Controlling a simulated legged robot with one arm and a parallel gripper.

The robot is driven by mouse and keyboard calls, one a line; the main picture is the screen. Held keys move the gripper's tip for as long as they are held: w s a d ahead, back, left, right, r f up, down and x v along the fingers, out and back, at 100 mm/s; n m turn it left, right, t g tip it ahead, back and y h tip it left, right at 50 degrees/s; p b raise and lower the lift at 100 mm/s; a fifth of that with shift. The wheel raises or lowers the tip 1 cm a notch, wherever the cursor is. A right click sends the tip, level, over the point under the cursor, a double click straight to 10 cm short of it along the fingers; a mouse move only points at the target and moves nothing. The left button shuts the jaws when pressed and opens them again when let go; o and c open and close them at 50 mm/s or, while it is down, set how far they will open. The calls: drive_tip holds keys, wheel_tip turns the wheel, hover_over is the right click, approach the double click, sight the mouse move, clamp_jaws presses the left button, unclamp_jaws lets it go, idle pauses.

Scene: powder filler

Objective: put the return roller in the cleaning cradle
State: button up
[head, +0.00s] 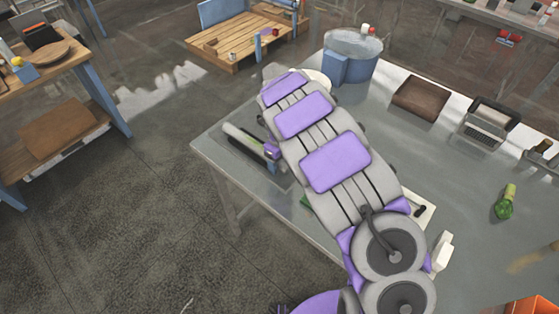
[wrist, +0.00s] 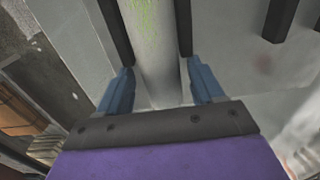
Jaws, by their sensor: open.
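A pale cylinder with green residue, which looks like the return roller (wrist: 155,55), runs lengthwise between the fingers in the wrist view. In the head view the pale roller (head: 243,139) lies at the table's left end, next to my gripper (head: 271,151). My gripper, with blue fingers and dark bars ahead of them, also shows in the wrist view (wrist: 155,80). It is open, with a gap on each side of the roller. I cannot make out the cleaning cradle for certain; my arm covers much of the table's middle.
The grey table (head: 460,190) holds a blue round tub (head: 352,57), a brown box (head: 421,97), a keypad device (head: 485,127) and a green bottle (head: 505,202). A wooden pallet (head: 240,42) and a wooden shelf (head: 58,128) stand apart. The floor left of the table is clear.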

wheel_tip(320, 180, up, 12)
drive_tip(key=p, duration=0.2)
drive_tip(key=s+d+r+n, duration=0.4)
drive_tip(key=s+d+r, duration=0.2)
drive_tip(key=d+r, duration=0.15)
drive_tip(key=s+d+r+n, duration=0.4)
drive_tip(key=s+d+n, duration=0.15)
drive_tip(key=s, duration=0.35)
drive_tip(key=s+d+n+g, duration=0.1)
drive_tip(key=s+d+n, duration=0.2)
drive_tip(key=s+n, duration=1.3)
drive_tip(key=s, duration=0.8)
drive_tip(key=shift+s+d+r+g, duration=0.15)
drive_tip(key=shift+s+d+g, duration=0.05)
drive_tip(key=shift+s+g, duration=0.2)
